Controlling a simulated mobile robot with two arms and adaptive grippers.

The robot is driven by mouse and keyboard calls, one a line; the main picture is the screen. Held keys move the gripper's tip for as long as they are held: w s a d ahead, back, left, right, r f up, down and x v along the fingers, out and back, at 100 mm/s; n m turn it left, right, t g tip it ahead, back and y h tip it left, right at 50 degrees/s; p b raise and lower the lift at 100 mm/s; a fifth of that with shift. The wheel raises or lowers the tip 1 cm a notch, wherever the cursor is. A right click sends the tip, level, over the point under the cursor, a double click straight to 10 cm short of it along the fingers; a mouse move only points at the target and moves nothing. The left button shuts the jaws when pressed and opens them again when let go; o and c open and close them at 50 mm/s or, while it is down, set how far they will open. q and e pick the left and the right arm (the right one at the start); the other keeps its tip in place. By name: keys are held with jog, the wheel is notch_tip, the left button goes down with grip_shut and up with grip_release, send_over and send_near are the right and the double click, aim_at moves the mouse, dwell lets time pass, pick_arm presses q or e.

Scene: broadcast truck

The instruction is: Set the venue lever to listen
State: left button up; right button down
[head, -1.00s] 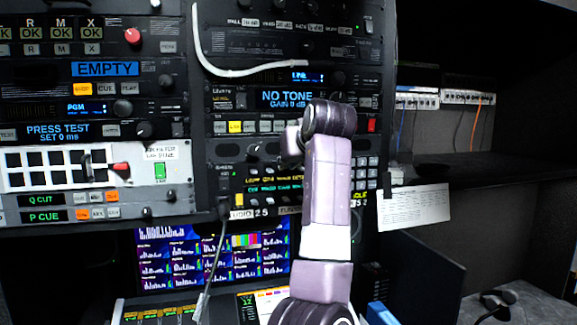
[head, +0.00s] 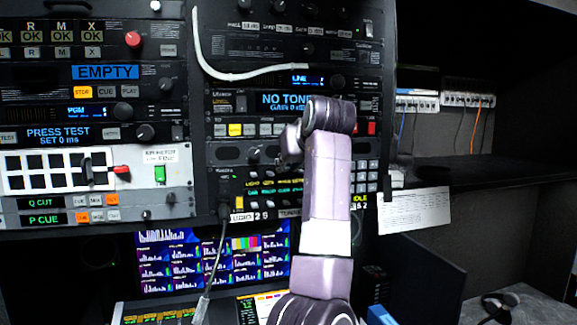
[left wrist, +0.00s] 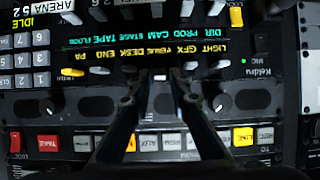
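The intercom panel with yellow and green labels shows in the left wrist view (left wrist: 205,75), turned upside down, and in the head view (head: 232,188). The venue lever (left wrist: 160,77) is a small pale stub by the yellow "VENUE" label. My left gripper (left wrist: 159,86) points at it, with one dark fingertip on each side. The fingers are apart with a narrow gap; I cannot tell whether they touch the lever. In the head view my purple left arm covers the panel's right part and hides the gripper's tips. My right gripper is in neither view.
Neighbouring levers stand close on both sides, one yellow (left wrist: 72,72). A keypad (left wrist: 24,60) and a row of buttons (left wrist: 160,141) lie near the fingers. In the head view a cable (head: 215,250) hangs left of my arm, and a paper sheet (head: 414,210) hangs at right.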

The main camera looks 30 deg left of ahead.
pick_arm(q)
jog(key=v, duration=1.1)
jog(key=shift+s+d+r, duration=0.2)
jog(key=shift+s+r, duration=0.05)
